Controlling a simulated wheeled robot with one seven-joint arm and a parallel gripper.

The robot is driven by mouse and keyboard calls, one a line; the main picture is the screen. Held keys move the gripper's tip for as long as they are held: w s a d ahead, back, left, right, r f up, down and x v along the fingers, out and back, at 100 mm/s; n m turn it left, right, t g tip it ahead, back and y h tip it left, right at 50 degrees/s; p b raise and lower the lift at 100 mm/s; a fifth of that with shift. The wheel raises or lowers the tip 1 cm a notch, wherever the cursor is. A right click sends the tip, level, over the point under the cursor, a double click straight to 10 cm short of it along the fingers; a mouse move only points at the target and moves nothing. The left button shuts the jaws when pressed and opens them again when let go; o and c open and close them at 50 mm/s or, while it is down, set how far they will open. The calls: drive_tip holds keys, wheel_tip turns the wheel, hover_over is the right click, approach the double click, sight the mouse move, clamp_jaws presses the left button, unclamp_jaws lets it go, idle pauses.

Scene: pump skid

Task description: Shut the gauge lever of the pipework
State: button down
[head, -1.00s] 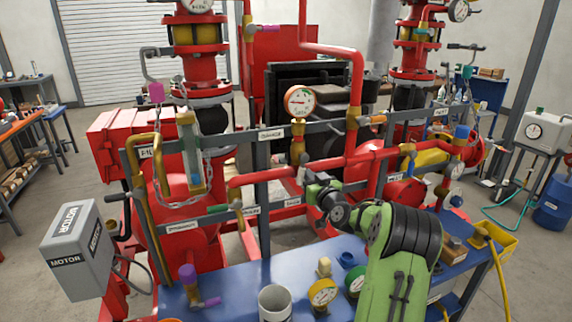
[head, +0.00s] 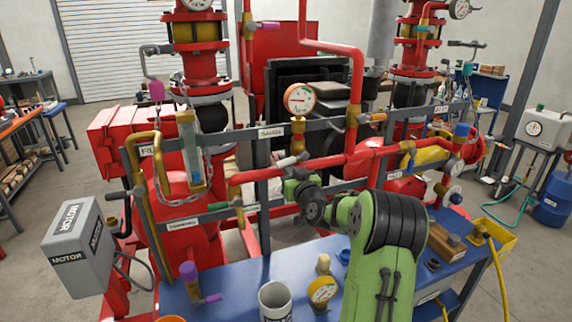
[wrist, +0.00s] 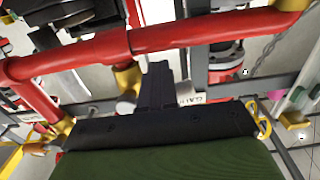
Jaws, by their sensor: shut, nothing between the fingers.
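The pressure gauge (head: 300,99) stands on a brass valve body (head: 299,132) on the red pipe, right of a small label plate (head: 271,132). A lever with a pale grey grip (head: 288,161) lies below the valve, pointing left and slightly down along the pipe. My gripper (head: 294,174) is just below this lever in the head view; its fingertips are hard to make out there. In the wrist view my dark fingers (wrist: 155,75) are shut and empty beside the red pipe. A pale rounded piece (wrist: 125,106), probably the lever grip, is just left of them. Contact cannot be told.
Red pipework (head: 258,178) and grey rails (head: 225,136) cross closely around my gripper. An orange-handled lever (head: 373,117) is to the right, a green-handled one (head: 219,207) to the left. The blue bench (head: 235,262) below holds a white mug (head: 275,302) and loose fittings.

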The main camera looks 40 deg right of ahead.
drive_tip(key=shift+w+a+r, duration=0.1)
drive_tip(key=shift+a+r, duration=0.2)
drive_tip(key=shift+r, duration=0.25)
drive_tip(key=f+b+v, duration=0.1)
drive_tip(key=b+v, duration=0.8)
drive_tip(key=b, duration=0.1)
drive_tip(key=shift+f, duration=0.15)
drive_tip(key=a+f+n+g+y, duration=0.1)
drive_tip(key=a+n+g+y, duration=0.2)
drive_tip(key=a, duration=1)
drive_tip(key=s+a+f+g+y+p, duration=0.2)
drive_tip(key=s+a+f+g, duration=0.15)
drive_tip(key=s+a, duration=0.6)
drive_tip(key=s+a+f+g, duration=0.2)
drive_tip(key=s+a, duration=0.1)
drive_tip(key=s, duration=0.5)
drive_tip(key=s+a+f+g, duration=0.3)
drive_tip(key=s, duration=0.6)
drive_tip(key=shift+s+f, duration=0.25)
drive_tip(key=shift+f, duration=0.05)
